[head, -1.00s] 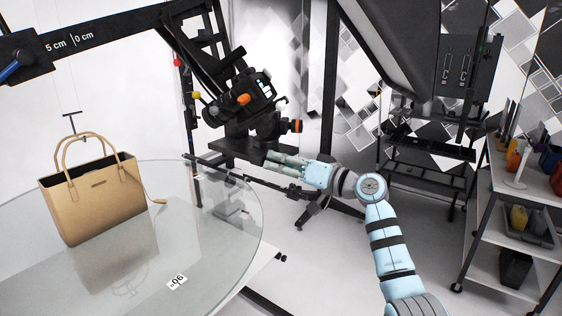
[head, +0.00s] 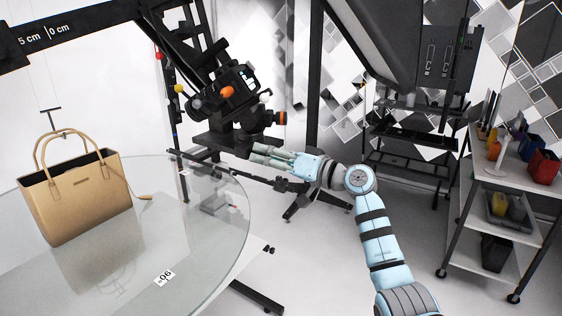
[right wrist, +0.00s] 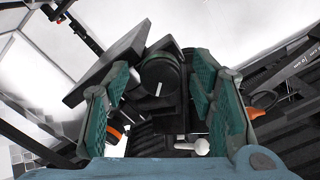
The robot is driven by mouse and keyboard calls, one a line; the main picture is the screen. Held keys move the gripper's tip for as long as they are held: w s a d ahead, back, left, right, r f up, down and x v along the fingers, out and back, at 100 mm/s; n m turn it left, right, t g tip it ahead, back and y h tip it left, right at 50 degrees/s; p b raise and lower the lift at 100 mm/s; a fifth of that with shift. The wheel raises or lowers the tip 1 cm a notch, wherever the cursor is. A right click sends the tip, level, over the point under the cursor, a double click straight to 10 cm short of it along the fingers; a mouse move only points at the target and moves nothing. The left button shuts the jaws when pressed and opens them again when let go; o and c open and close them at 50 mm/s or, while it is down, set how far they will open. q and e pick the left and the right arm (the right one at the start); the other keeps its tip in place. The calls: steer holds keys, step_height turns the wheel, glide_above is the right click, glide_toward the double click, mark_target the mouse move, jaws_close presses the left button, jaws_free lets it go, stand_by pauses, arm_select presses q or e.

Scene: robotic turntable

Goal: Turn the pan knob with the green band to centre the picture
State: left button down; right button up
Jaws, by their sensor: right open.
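The black camera head (head: 238,92), with orange and white knobs, is mounted on a stand beyond the glass turntable. In the right wrist view a round black knob (right wrist: 161,84) with a white line faces me. My right gripper (head: 256,153) is just below the camera head. In the right wrist view its two green-padded fingers (right wrist: 160,82) are apart, on either side of the knob, with gaps visible. I cannot tell whether the tips reach past the knob face. My left gripper is out of view.
A tan handbag (head: 78,195) stands on the glass turntable (head: 205,245) at left. In the wrist view an orange knob (right wrist: 262,104) and a white ball-ended lever (right wrist: 200,147) are close to the fingers. A cart with containers (head: 492,175) stands at right.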

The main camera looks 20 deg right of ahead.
steer(key=v, duration=1.1)
